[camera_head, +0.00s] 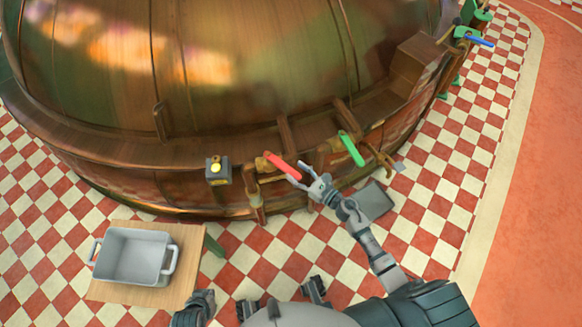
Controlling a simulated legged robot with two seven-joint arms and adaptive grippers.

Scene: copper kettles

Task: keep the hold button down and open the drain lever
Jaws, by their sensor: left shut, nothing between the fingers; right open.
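Which one is the drain lever, I cannot tell. My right gripper (308,181) is open and empty, its fingertips close to the red lever's right end. Whether they touch it is unclear. I cannot make out my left gripper; only dark parts of my body show at the bottom edge.
The large copper kettle (110,100) fills the top. A grey two-handled pan (133,257) stands on a wooden stand (192,243) at lower left. A grey plate (373,201) lies beside my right forearm. A blue lever (480,40) is at top right. Checkered floor is free at right.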

